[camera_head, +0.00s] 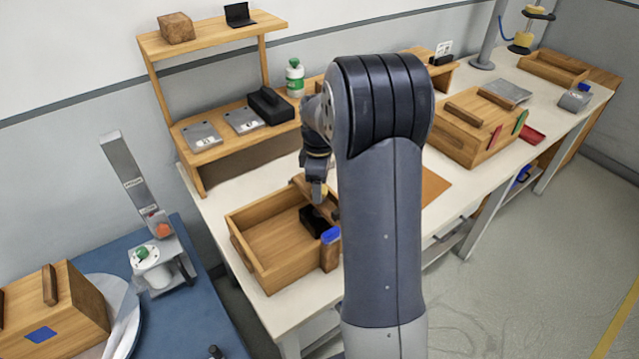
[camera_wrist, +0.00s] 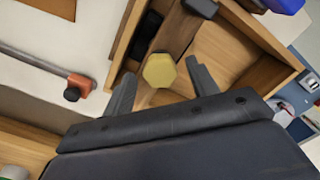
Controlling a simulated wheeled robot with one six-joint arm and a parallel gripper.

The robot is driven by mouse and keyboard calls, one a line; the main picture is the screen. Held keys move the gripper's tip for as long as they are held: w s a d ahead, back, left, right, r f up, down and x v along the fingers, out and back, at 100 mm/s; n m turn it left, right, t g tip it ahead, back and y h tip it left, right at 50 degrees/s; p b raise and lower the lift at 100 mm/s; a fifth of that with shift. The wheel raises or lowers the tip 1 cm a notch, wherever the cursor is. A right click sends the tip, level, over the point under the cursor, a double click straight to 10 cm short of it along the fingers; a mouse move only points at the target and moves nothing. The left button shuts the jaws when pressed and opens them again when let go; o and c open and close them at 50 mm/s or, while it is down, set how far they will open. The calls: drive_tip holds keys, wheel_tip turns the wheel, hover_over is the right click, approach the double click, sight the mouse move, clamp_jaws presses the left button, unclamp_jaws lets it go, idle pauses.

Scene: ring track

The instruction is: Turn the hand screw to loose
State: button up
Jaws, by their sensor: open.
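A yellow six-sided knob (camera_wrist: 159,71), which looks like the head of the hand screw, shows in the wrist view. It lies in the picture between the two dark fingers of my gripper (camera_wrist: 162,80), with gaps on both sides. My gripper is open and points down at it; I cannot tell how high it is above the knob. In the head view a small yellow piece (camera_head: 318,191) shows under my gripper (camera_head: 317,175), at the right end of an open wooden box (camera_head: 250,262). My arm hides part of this area. The screw's shaft and any tight or loose mark are not visible.
A dark block (camera_head: 313,220) and a blue piece (camera_head: 331,235) are at the box's right end. A wooden shelf (camera_head: 205,35) stands behind. A device with a green knob (camera_head: 142,252) stands on the blue table at left. A lidded wooden box (camera_head: 465,125) is at right.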

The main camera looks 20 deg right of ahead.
wheel_tip(320, 180, up, 11)
drive_tip(key=shift+b, duration=0.4)
drive_tip(key=shift+f, duration=0.1)
wheel_tip(320, 180, down, 11)
drive_tip(key=shift+r+p, duration=0.1)
drive_tip(key=shift+p, duration=0.35)
idle(0.3)
idle(0.4)
